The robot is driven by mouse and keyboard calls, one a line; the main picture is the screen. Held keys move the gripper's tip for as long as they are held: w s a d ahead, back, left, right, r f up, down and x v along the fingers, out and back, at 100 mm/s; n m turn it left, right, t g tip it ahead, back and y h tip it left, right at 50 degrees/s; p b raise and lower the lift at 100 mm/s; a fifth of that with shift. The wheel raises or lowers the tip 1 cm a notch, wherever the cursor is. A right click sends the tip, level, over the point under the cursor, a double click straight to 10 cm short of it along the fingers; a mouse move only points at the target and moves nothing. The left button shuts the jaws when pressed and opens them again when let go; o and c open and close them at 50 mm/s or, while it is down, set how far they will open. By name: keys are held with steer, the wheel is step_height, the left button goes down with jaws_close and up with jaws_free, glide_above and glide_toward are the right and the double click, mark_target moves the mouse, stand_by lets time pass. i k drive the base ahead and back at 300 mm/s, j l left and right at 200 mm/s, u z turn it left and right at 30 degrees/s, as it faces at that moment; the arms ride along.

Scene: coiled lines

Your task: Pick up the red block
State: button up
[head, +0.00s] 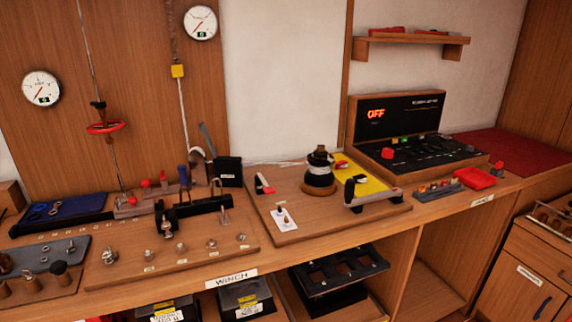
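Several small red things could be the red block, and I cannot tell which one it is. A flat red box-like piece (475,178) lies on the right of the bench, beside a grey strip with small coloured parts. Another small red piece (498,166) is at the right end of the panel. A red item (386,30) also lies on the wall shelf. My gripper is not in view.
The wooden bench (330,235) is crowded with mounted fittings, a black winch drum (319,170) and the black panel (405,140) reading OFF. A grey strip (438,189) lies near the front edge. A dark red mat (515,152) covers the far right and looks clear.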

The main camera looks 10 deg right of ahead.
mark_target(338, 163)
steer(key=i+l+u, duration=0.1)
steer(key=l+u, duration=0.6)
steer(key=u, duration=0.2)
steer(key=l+u, duration=0.45)
steer(key=l, duration=0.95)
steer(key=k+l+u, duration=0.15)
steer(key=l, duration=0.5)
steer(key=k+l, duration=0.1)
steer(key=l, duration=0.35)
steer(key=k+l, duration=0.1)
steer(key=l, duration=0.3)
steer(key=k+l, duration=0.1)
steer(key=l, duration=0.35)
steer(key=k+l+u, duration=0.1)
steer(key=l, duration=0.3)
steer(key=i, duration=0.5)
